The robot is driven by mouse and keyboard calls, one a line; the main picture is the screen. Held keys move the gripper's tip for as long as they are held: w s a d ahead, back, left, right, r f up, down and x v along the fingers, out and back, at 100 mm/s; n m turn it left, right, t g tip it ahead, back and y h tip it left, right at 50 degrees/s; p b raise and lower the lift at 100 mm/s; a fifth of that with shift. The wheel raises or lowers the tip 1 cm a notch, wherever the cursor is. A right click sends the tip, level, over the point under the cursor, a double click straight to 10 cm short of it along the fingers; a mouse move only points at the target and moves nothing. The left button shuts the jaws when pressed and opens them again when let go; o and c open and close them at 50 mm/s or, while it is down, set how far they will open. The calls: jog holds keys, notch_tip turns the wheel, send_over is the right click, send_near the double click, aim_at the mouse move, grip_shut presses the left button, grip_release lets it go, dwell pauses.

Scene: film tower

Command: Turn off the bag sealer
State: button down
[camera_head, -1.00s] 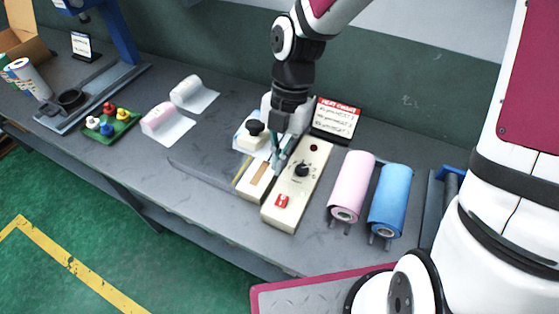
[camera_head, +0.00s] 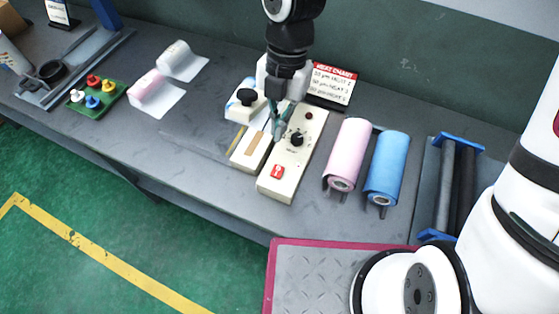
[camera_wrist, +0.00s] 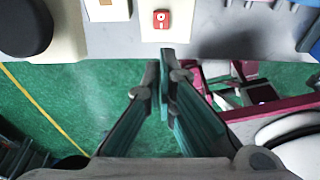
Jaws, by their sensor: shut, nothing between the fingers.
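The bag sealer (camera_head: 283,178) is a long cream box lying on the grey bench, with a black dial (camera_head: 296,139), a dark round lamp near its far end and a red rocker switch (camera_head: 277,172) near its front end. In the wrist view the red switch (camera_wrist: 161,18) shows at the top middle, on the sealer's cream front end (camera_wrist: 165,34). My gripper (camera_head: 278,136) is shut and empty, pointing down over the sealer beside the dial, farther back than the switch. Its fingertips also show in the wrist view (camera_wrist: 164,62). Any contact with the sealer cannot be told.
The sealer's arm with a black knob (camera_head: 247,97) stands just left. A heat chart sign (camera_head: 333,83) stands behind. Pink (camera_head: 346,153) and blue (camera_head: 387,167) rolls lie right. The bench (camera_head: 225,205) is clear in front of the sealer's left side.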

jog(key=shift+f, duration=0.1)
jog(key=p, duration=0.1)
send_near(275, 174)
jog(key=x, duration=0.5)
jog(key=shift+s+a, duration=0.1)
jog(key=shift+s, duration=0.25)
jog(key=shift+w+f, duration=0.2)
jog(key=shift+f, duration=0.45)
